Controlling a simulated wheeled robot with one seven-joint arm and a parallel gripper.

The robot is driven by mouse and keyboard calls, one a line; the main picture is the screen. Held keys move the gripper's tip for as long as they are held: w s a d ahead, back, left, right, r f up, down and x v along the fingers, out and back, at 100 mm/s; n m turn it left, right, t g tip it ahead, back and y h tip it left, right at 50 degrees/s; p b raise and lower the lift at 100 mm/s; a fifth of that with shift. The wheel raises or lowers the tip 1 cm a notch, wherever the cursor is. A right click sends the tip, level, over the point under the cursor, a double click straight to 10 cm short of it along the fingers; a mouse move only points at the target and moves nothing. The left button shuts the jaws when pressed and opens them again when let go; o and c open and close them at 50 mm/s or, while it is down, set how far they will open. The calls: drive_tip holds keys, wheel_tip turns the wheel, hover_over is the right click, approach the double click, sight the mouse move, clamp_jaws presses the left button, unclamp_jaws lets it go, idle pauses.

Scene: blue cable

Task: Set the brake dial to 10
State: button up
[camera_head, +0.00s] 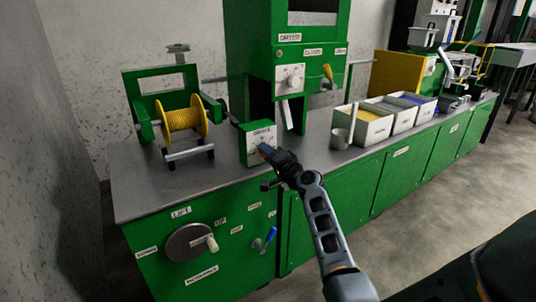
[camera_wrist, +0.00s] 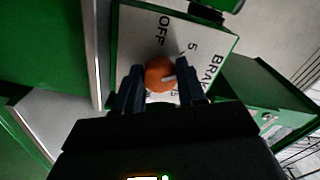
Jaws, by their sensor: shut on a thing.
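The brake dial is an orange round knob (camera_wrist: 160,72) with a pale pointer mark, on a white plate (camera_wrist: 160,32) lettered OFF, 5 and BRAKE in the wrist view. The pointer slants toward the right of that view; the lettering near the lower edge is partly hidden. In the head view the brake box (camera_head: 257,143) is green with a white face, on the bench left of the dryer. My gripper (camera_wrist: 160,82) has its two fingers closed on either side of the knob. In the head view my gripper (camera_head: 266,150) reaches the box's face and hides the knob.
A yellow cable spool (camera_head: 182,119) stands left of the brake box. The green dryer (camera_head: 290,50) rises behind it. White bins (camera_head: 372,130) stand to the right. A crank wheel (camera_head: 188,242) and a blue-handled lever (camera_head: 270,236) are on the bench front below.

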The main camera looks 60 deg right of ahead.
drive_tip(key=shift+m+p, duration=0.85)
drive_tip(key=shift+m, duration=2.45)
drive_tip(key=shift+s, duration=0.1)
drive_tip(key=o, duration=1.1)
drive_tip(key=shift+c, duration=0.2)
drive_tip(key=v, duration=0.7)
drive_tip(key=shift+s+a, duration=0.25)
drive_tip(key=shift+s, duration=0.05)
